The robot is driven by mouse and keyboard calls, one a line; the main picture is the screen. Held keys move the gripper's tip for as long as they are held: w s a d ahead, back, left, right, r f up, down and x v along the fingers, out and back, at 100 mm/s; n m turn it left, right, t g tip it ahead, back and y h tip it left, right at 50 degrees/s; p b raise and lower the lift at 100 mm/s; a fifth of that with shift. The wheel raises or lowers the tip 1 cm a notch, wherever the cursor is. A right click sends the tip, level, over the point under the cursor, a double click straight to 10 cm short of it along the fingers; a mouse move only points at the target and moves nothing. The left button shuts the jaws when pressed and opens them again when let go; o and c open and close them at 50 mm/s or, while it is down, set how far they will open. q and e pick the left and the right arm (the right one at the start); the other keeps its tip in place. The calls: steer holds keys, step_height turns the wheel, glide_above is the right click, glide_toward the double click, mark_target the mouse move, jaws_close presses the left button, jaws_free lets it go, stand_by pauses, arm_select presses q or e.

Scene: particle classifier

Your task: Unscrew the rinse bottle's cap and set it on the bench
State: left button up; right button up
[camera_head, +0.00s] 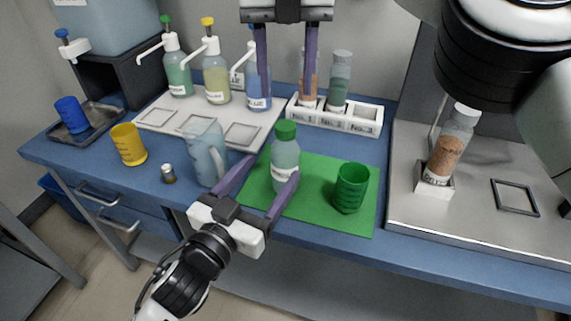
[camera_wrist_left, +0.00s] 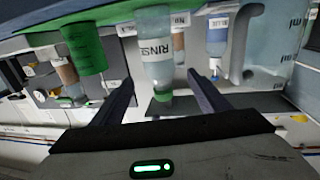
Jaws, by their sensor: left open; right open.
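The rinse bottle (camera_head: 285,162) stands upright on a green mat (camera_head: 330,220), with its green cap (camera_head: 285,131) on top. In the left wrist view, which looks upside down, the bottle (camera_wrist_left: 158,45) shows its RINSE label and its cap (camera_wrist_left: 160,98). My left gripper (camera_head: 273,167) is open, with one finger on each side of the bottle's body; I cannot tell whether they touch it. My right gripper (camera_head: 286,98) is open and points down from above, its fingertips a little higher than the cap, with nothing between them.
A green cup (camera_head: 351,188) stands right of the bottle, and a clear jug (camera_head: 204,152) stands left. A white vial rack (camera_head: 335,117) and pump bottles (camera_head: 216,80) are behind. The blue bench (camera_head: 180,190) has bare strips along its front.

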mark_target(286, 151)
arm_select(q)
steer(key=x, duration=0.8)
steer(key=shift+w, duration=0.1)
jaws_close()
arm_select(e)
steer(key=m, duration=1.1)
steer(key=shift+m, duration=0.4)
steer(key=m, duration=1)
steer(key=shift+f, duration=0.1)
steer(key=shift+m, duration=0.3)
steer(key=shift+f, duration=3.95)
